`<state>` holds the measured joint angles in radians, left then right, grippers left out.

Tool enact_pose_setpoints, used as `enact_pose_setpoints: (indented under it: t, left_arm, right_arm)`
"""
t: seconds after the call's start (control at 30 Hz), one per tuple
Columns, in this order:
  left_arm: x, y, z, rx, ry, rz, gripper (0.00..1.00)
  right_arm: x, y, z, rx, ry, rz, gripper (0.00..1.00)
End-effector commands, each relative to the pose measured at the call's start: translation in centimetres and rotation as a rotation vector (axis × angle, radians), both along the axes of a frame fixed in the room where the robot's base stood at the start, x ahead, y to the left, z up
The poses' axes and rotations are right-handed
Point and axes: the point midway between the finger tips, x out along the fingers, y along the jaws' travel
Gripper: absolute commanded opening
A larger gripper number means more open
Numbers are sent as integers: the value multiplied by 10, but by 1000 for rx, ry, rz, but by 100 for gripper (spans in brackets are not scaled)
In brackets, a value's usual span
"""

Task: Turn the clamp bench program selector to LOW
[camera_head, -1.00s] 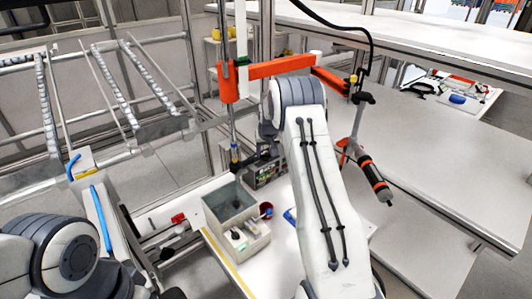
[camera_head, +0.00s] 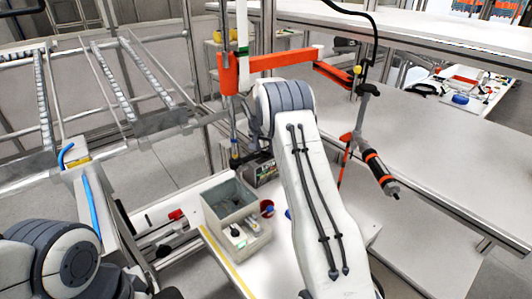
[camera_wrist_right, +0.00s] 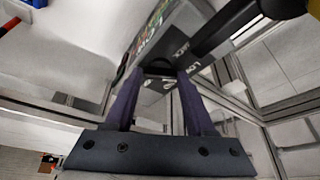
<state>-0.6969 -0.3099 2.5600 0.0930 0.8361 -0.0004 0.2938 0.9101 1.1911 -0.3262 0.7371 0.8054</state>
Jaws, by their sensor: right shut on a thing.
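The clamp bench control box (camera_head: 266,172) stands on the bench behind my right forearm in the head view and is partly covered. In the right wrist view its dark panel (camera_wrist_right: 183,35) shows lettering, with LOW readable near the fingertips. The dark round selector knob (camera_wrist_right: 157,67) is between the fingertips of my right gripper (camera_wrist_right: 160,75), which is shut on it. The knob's pointer is too dark and small to read. In the head view, my right gripper (camera_head: 257,152) is mostly hidden behind my arm. My left arm shows at lower left, its gripper out of view.
A grey bin (camera_head: 229,202) and a small red cup (camera_head: 267,207) stand left of my right forearm. An orange jointed arm (camera_head: 275,62) carries a hanging black-and-orange tool (camera_head: 377,171) to the right. A roller rack stands at left. The right-hand bench is largely clear.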

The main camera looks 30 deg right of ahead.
Motion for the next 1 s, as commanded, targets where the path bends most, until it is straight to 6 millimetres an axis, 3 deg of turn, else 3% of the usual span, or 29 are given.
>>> enact_pose_setpoints:
  t: [0.6, 0.63, 0.7, 1.0]
  left_arm:
    - [0, 0, -4, 0, 0, 0, 57]
    - [0, 0, -4, 0, 0, 0, 57]
    - [0, 0, -4, 0, 0, 0, 57]
    - [0, 0, -4, 0, 0, 0, 57]
  right_arm:
    - [1, -1, 1, 0, -1, -54, 0]
    - [1, -1, 1, 0, -1, -54, 63]
    - [1, 0, 1, 0, -1, -54, 85]
    - [0, 0, 1, 0, -1, -52, 85]
